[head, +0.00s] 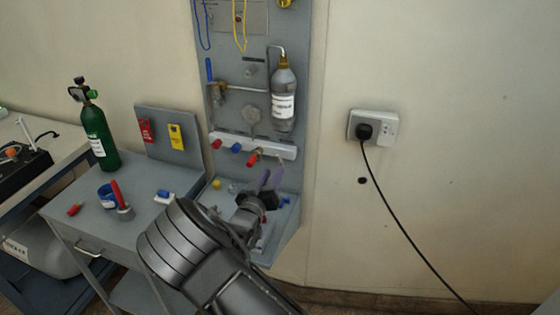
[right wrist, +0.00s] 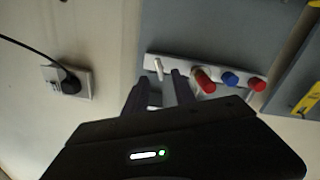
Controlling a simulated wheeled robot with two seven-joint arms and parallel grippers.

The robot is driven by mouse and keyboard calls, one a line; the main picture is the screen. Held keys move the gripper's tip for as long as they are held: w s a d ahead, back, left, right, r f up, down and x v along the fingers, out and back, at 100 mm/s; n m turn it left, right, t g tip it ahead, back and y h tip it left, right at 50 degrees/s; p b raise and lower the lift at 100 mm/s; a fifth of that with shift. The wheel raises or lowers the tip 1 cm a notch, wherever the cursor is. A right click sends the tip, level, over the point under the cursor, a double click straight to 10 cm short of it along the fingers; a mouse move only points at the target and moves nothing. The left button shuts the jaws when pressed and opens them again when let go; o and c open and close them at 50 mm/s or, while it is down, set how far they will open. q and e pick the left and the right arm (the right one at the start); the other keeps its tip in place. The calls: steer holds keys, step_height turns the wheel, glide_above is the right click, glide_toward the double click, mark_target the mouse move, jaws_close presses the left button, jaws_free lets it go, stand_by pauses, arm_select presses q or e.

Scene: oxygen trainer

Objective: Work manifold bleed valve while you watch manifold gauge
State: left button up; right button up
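The manifold (head: 250,146) is a pale bar low on the grey wall panel, with red, blue and red knobs. At its right end is a small pale lever (head: 281,155), perhaps the bleed valve; the lever also shows in the right wrist view (right wrist: 158,68). A grey round part (head: 252,115) sits above the bar; I cannot tell if it is the manifold gauge, and no dial is readable. My right gripper (head: 271,176) is just below the bar's right end, its two fingers apart and empty. In the wrist view the lever appears beyond the gap between the fingers. My left gripper is not in view.
A grey bottle (head: 284,98) hangs on the panel above the bar. A wall socket (head: 385,128) with a black cable is at right.

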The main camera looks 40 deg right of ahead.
mark_target(279, 162)
steer(key=p+x, duration=0.1)
steer(key=x, duration=0.6)
steer(key=shift+w+d, duration=0.1)
steer(key=shift+d, duration=0.1)
jaws_close()
stand_by(0.4)
